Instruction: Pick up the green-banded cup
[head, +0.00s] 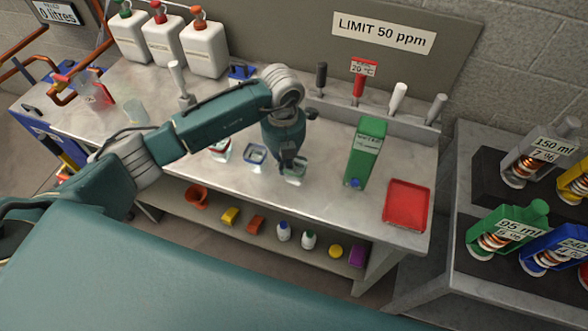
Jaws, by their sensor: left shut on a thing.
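The green-banded cup (296,178) is a small clear cup on the worktop, left of the green container. My left gripper (291,165) reaches down from above and is shut on it, hiding part of its rim and side. I cannot tell whether the cup's base touches the worktop. A blue-rimmed cup (256,156) stands close to its left, and a red-marked cup (220,151) stands further left, partly behind my arm. My right gripper is not in view.
A tall green container (365,152) and a red tray (407,204) stand to the right on the worktop (328,205). White jugs (203,48) stand at the back left. A lower shelf (268,241) holds several small items.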

